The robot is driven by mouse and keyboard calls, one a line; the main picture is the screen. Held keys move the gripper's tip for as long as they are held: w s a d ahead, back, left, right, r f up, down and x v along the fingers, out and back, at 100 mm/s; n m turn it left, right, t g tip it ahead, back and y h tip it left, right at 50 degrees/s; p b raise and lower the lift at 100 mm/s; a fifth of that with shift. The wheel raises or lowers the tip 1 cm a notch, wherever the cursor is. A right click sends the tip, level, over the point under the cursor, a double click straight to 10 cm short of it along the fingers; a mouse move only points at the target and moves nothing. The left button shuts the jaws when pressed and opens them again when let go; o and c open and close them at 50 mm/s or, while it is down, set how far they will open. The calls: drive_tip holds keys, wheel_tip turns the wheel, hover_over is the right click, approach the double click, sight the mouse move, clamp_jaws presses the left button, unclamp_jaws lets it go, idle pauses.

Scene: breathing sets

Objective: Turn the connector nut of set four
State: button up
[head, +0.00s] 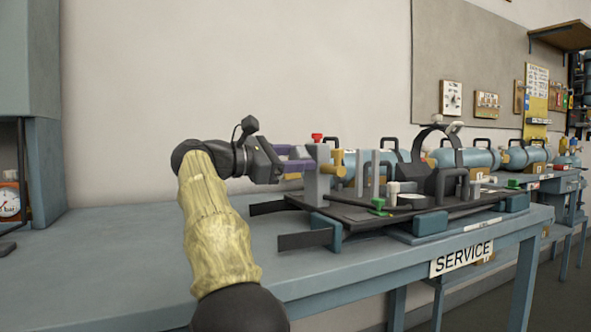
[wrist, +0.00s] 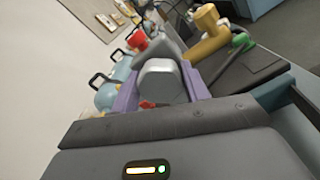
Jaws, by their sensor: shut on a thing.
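A breathing set with a dark backplate (head: 345,209) lies on the blue-grey service table. My gripper (head: 300,160) reaches its left end from the left, at the height of a brass fitting (head: 338,163). In the wrist view the purple fingers of my gripper (wrist: 160,88) stand on both sides of a grey rounded piece (wrist: 160,78) and are shut on it. It looks like the connector nut, though its far side is hidden. The brass fitting (wrist: 208,40) also shows beyond it. A grey upright post (head: 317,178) partly covers the fingertips in the head view. No set number is readable.
The table (head: 130,250) is clear on the left. A red knob (head: 317,137) stands above the set, and black straps (head: 305,239) stick out at its left. Other sets with blue cylinders (head: 468,158) stand behind on the right. A gauge (head: 9,203) is at far left.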

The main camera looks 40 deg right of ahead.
drive_tip(key=shift+f+m+b, duration=0.1)
drive_tip(key=shift+m+b, duration=0.35)
drive_tip(key=shift+m, duration=0.55)
drive_tip(key=o, duration=1)
drive_tip(key=shift+p+v, duration=2.25)
drive_tip(key=shift+v, duration=6.5)
